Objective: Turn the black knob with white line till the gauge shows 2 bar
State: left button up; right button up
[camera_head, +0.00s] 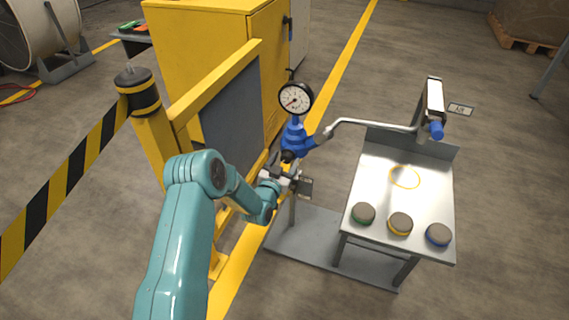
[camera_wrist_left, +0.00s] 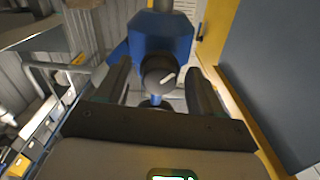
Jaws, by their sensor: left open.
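The black knob (camera_head: 287,156) sits at the lower front of a blue valve body (camera_head: 296,138). The round gauge (camera_head: 295,98) stands above the valve, with a white face and black rim. Its reddish needle points to the lower left; its numbers are too small to read. My left gripper (camera_head: 284,168) is open just in front of the knob. In the left wrist view its two fingers (camera_wrist_left: 157,78) stand on either side of the knob, with gaps showing. My right gripper is out of view.
A yellow frame with a dark panel (camera_head: 232,115) stands close left of the valve. A grey pipe (camera_head: 370,123) runs right to a blue nozzle above a metal table (camera_head: 376,184). Green, yellow and blue-edged round pucks (camera_head: 400,223) lie along the table's front.

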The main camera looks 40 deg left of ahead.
pick_arm(q)
jog(key=c, duration=1.1)
jog(key=shift+o, duration=0.2)
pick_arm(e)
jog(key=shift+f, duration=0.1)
